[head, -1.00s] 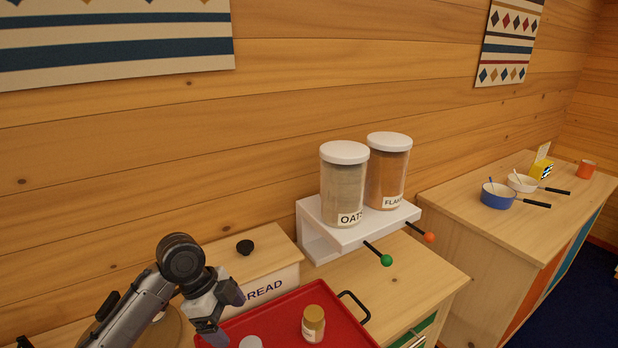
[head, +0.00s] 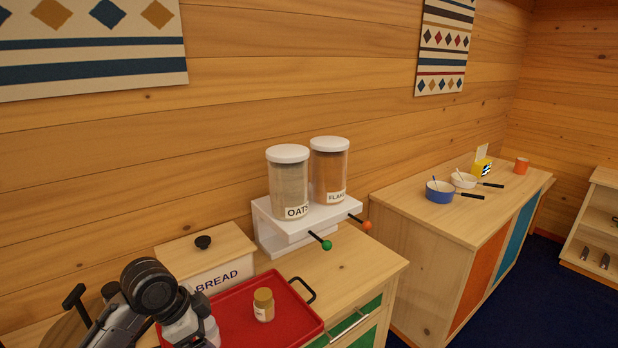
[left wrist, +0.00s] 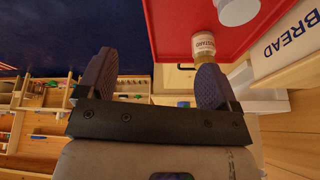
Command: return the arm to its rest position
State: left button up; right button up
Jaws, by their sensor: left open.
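My left arm (head: 150,300) comes in at the lower left of the head view, over the left part of the red tray. Its gripper end is cut off by the bottom edge there. In the left wrist view my left gripper (left wrist: 157,75) has its two dark fingers wide apart with nothing between them. A small labelled jar with a tan lid (head: 263,304) stands on the red tray (head: 232,300), right of the arm. This jar (left wrist: 204,46) shows behind one finger in the wrist view, apart from it as far as I can tell. My right gripper is not in view.
A white bread box with a wooden lid (head: 205,250) stands behind the tray. Right of it, a white stand (head: 320,222) holds oats (head: 289,185) and flakes (head: 329,172) dispensers with protruding knobs. A white-topped item (left wrist: 237,10) is on the tray. Pans (head: 440,192) sit on the far counter.

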pick_arm(q)
notch_tip(320, 180, up, 11)
jog(key=n+t+y, duration=0.2)
jog(key=n+t, duration=0.3)
jog(key=t, duration=0.5)
jog(key=s+f+n+g+y, duration=0.1)
jog(key=s+f+n+g, duration=0.6)
jog(key=s+f, duration=2.95)
notch_tip(320, 180, up, 15)
jog(key=g+p, duration=0.1)
jog(key=p, duration=1.4)
jog(key=shift+s+a+m+g, duration=0.3)
jog(key=shift+s+a+m, duration=0.05)
jog(key=shift+s+m, duration=0.1)
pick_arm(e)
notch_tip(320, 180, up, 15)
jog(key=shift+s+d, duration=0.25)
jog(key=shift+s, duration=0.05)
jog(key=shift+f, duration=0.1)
